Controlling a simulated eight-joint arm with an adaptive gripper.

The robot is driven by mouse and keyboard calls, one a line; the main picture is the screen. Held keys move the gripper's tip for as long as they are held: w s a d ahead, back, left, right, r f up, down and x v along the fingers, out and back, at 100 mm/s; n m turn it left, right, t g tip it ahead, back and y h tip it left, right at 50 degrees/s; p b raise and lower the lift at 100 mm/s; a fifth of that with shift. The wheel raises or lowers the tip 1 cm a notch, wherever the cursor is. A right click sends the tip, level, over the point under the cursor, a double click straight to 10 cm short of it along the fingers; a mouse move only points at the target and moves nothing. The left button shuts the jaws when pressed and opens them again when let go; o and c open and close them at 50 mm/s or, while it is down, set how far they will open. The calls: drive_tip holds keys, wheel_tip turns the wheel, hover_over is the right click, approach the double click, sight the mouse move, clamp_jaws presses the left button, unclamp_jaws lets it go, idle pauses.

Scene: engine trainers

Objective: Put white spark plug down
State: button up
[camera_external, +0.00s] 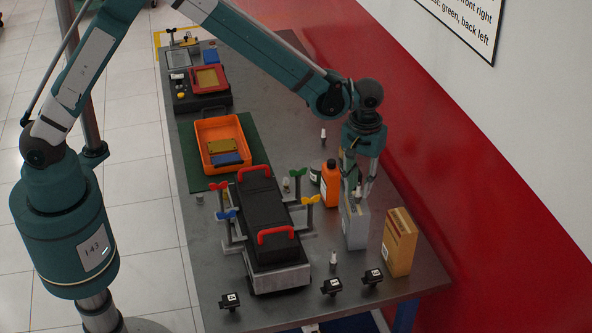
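My gripper (358,184) is at the right side of the table, pointing down, just above and in front of a grey canister (355,226). A small white spark plug (358,191) shows between its fingertips, which appear shut on it. It is held upright, and its lower end is hard to make out against the canister. Two similar white spark plugs stand on the table: one (333,259) near the front and one (323,135) at the back, near the red wall.
A black engine block (265,217) with red handles and coloured wing bolts stands left of my gripper. An orange bottle (330,184), a tan box (399,242) and several black coil parts (331,287) are nearby. An orange tray (204,145) lies further left. Bare tabletop (300,303) shows at the front.

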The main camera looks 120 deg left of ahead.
sight(357, 197)
wheel_tip(357, 197, up, 12)
idle(0.6)
drive_tip(key=shift+f, duration=0.15)
idle(0.4)
drive_tip(key=s+d+r+m+t, duration=0.1)
drive_tip(key=s+d+r+m, duration=0.3)
drive_tip(key=d, duration=0.6)
drive_tip(key=s+d+r+m+t+y, duration=0.1)
drive_tip(key=s+d+r+m, duration=0.15)
drive_tip(key=d+r, duration=0.6)
drive_tip(key=s+d+r+m+t, duration=0.15)
drive_tip(key=s+d+r, duration=0.3)
drive_tip(key=d, duration=0.65)
drive_tip(key=s+d+f+m+t, duration=0.2)
drive_tip(key=s+d+m, duration=0.3)
drive_tip(key=s+d, duration=0.4)
drive_tip(key=s+d+f+m+t+h, duration=0.1)
drive_tip(key=s+d+m, duration=0.3)
drive_tip(key=s+d, duration=0.6)
drive_tip(key=shift+s+d+f+m+t, duration=0.15)
drive_tip(key=shift+s+f+m+t, duration=0.25)
drive_tip(key=shift+s+f, duration=0.45)
